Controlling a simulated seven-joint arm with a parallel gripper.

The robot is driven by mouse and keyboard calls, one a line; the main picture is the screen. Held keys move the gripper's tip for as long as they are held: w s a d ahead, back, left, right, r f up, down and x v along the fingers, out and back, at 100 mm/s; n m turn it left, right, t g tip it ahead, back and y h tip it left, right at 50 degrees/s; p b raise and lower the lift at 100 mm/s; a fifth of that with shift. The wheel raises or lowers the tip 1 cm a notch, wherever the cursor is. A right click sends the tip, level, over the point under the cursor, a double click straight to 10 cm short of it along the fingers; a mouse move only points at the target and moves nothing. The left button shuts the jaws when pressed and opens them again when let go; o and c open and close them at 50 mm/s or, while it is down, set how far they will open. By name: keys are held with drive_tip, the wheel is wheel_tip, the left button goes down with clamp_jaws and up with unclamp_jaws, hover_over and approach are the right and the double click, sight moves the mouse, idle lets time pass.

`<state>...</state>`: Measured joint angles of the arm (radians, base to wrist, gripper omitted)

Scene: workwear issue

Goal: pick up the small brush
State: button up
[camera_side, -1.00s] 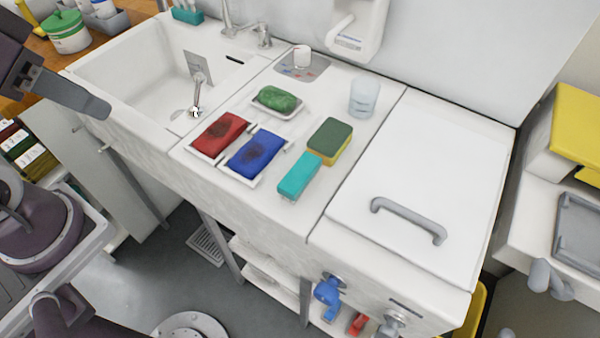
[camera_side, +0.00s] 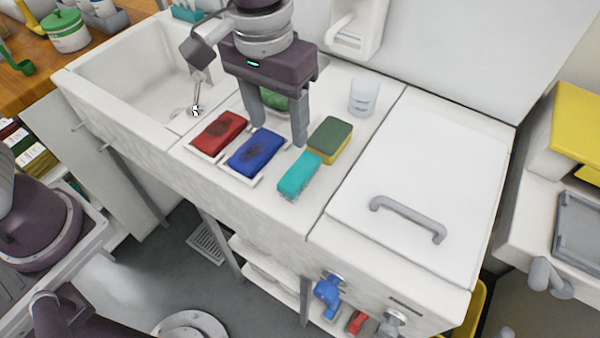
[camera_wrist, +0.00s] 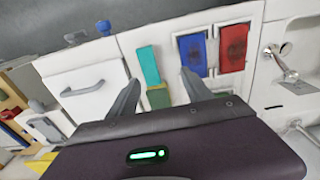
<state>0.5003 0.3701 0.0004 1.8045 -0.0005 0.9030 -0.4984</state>
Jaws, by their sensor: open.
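The small brush (camera_side: 298,174), a teal block with pale bristles under it, lies on the white counter near its front edge. It also shows in the wrist view (camera_wrist: 148,67), just beyond the fingertips. My gripper (camera_side: 278,132) points down with its fingers apart and nothing between them. It is above the counter, behind and a little left of the brush, not touching it. In the wrist view my gripper (camera_wrist: 161,80) has its two fingers spread. The brush is fully in sight in the side view.
A green and yellow sponge (camera_side: 331,139) sits close behind the brush. A blue pad (camera_side: 256,152) and a red pad (camera_side: 219,130) lie in trays to the left. A green soap (camera_side: 275,101) is partly hidden by my fingers. A clear cup (camera_side: 363,96) stands behind.

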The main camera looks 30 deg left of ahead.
hover_over(300, 170)
drive_tip(key=shift+g, duration=0.4)
drive_tip(key=f, duration=0.2)
drive_tip(key=s+f, duration=0.1)
drive_tip(key=f, duration=0.1)
drive_tip(key=shift+d, duration=0.2)
drive_tip(key=f, duration=0.5)
drive_tip(key=w+f, duration=0.1)
drive_tip(key=f, duration=0.1)
drive_tip(key=shift+a+f, duration=0.15)
drive_tip(key=shift+a, duration=0.05)
clamp_jaws()
